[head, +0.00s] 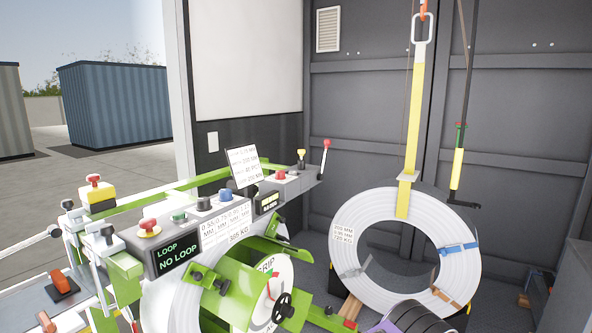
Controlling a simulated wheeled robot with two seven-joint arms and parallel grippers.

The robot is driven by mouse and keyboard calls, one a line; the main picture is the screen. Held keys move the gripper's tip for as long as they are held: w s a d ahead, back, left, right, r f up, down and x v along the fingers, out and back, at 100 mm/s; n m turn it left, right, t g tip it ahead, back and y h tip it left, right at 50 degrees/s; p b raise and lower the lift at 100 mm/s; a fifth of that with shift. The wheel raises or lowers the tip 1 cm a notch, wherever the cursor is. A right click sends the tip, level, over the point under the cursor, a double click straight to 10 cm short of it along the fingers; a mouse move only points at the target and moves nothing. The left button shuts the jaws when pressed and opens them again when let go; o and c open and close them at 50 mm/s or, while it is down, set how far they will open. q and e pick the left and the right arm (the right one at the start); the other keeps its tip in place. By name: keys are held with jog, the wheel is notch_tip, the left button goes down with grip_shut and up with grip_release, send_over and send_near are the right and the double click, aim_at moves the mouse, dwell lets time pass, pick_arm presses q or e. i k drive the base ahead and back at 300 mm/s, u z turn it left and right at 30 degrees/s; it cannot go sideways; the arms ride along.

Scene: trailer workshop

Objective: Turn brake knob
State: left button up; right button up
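A green and white coil machine stands at the lower centre in the head view. No label reading "brake" can be made out, so I cannot tell which knob is the brake knob. A black star-shaped knob (283,307) sits on the green hub in front of the white drum, below a red pointer. Black knobs also show on the green arm (211,281) beside it.
A large white coil (350,225) stands at the right, with a yellow sling (414,130) above it. A display (177,257) reads "LOOP NO LOOP". A dark ribbed cylinder (415,318) shows at the bottom edge. Dark walls (530,110) close the back; a blue container (115,105) stands outside.

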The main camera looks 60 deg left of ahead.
aim_at(280, 175)
jog(key=u, duration=0.4)
jog(key=i, duration=0.85)
jog(key=u, duration=0.7)
